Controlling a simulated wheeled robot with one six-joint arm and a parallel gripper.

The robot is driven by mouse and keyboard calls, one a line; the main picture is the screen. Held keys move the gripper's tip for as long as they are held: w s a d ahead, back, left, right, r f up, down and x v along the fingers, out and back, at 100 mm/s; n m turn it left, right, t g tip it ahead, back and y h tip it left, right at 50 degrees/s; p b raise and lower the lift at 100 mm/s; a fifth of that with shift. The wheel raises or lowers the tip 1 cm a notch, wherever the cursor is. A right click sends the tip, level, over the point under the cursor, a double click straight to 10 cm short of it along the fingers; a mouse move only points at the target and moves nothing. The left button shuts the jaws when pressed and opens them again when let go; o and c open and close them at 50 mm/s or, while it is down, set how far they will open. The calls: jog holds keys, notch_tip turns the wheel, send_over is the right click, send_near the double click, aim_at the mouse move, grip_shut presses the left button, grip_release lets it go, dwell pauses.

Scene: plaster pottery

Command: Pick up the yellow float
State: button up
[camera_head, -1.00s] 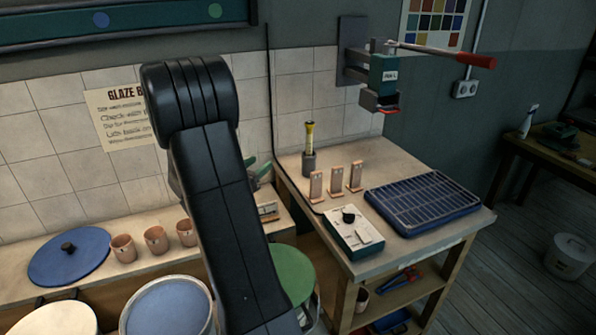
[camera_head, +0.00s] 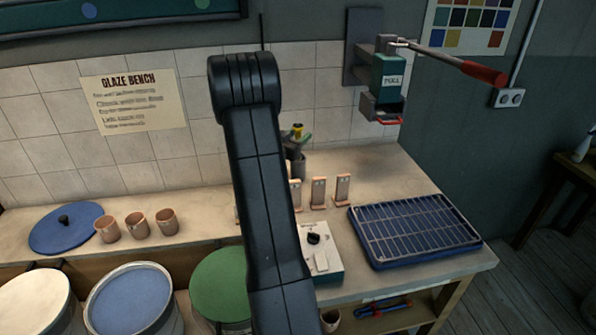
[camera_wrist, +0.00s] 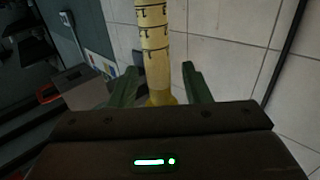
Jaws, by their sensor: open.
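The yellow float (camera_wrist: 153,42) is a slim upright stem with dark scale marks in the wrist view. It stands between the two green fingers of my gripper (camera_wrist: 159,70), which are spread with a visible gap on each side. Its lower end is hidden behind the gripper body. In the head view only the top of the float (camera_head: 297,130) shows, beside my arm, with a green finger near it. A dark grey holder (camera_head: 298,164) is below it, partly hidden by my arm.
Several small wooden stands (camera_head: 342,190) and a blue gridded tray (camera_head: 415,230) sit to the right on the bench. A control box (camera_head: 322,262) is in front. A wall-mounted press with a red handle (camera_head: 485,72) hangs above. Terracotta cups (camera_head: 137,225) stand left.

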jog(key=c, duration=0.9)
jog(key=shift+r, duration=0.1)
